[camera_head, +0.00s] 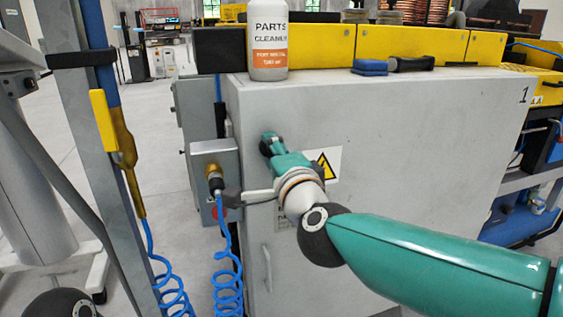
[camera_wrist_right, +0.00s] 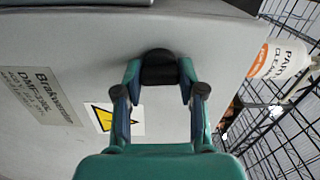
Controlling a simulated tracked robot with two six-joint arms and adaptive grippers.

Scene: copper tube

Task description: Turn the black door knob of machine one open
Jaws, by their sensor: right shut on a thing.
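The grey cabinet of machine one (camera_head: 420,140) bears a "1" at its upper right. Its black door knob (camera_wrist_right: 160,68) sits near the cabinet edge, between the two fingers of my right gripper (camera_wrist_right: 160,78) in the right wrist view. Both fingers press against its sides. In the head view my right gripper (camera_head: 271,144) reaches the upper left of the cabinet front, and its fingers mostly hide the knob. The cabinet door looks closed. My left gripper is not in view.
A parts cleaner bottle (camera_head: 268,40) stands on the cabinet top, near blue and black items. Left of the knob are a grey box (camera_head: 214,165) and coiled blue hoses (camera_head: 227,275). A warning sign (camera_head: 326,163) and a vertical door handle (camera_head: 267,268) are on the front.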

